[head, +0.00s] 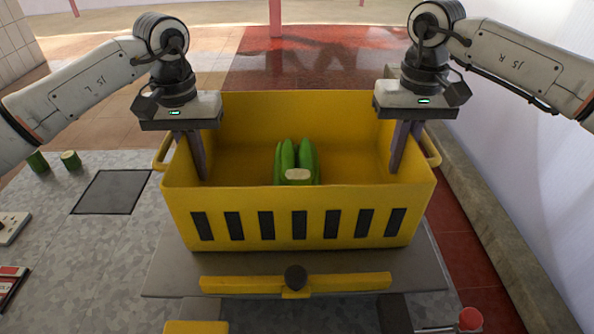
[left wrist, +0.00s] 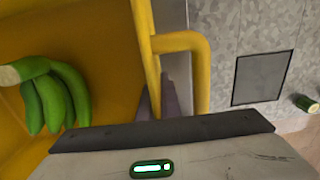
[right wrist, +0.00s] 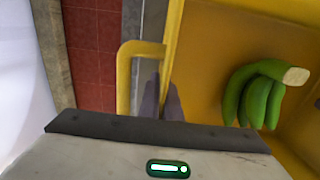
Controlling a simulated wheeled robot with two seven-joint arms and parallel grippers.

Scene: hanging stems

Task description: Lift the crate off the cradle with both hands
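The yellow crate (head: 300,218) has dark slots along its front and a handle on each side. A bunch of green bananas (head: 297,165) lies inside it. The crate looks level over a grey cradle plate (head: 300,268); its underside is hidden. My left gripper (head: 193,160) points down at the left side wall, one finger inside and one outside, close against it beside the left handle (left wrist: 203,70). My right gripper (head: 403,155) straddles the right side wall the same way beside the right handle (right wrist: 124,80). Both appear shut on the walls; the fingertips are partly hidden.
A yellow bar (head: 345,283) with a black knob (head: 295,277) lies in front of the crate. Cut green pieces (head: 70,160) and a dark square panel (head: 112,191) are on the grey surface at left. A red knob (head: 471,318) stands at front right. A pale wall (head: 545,170) rises at right.

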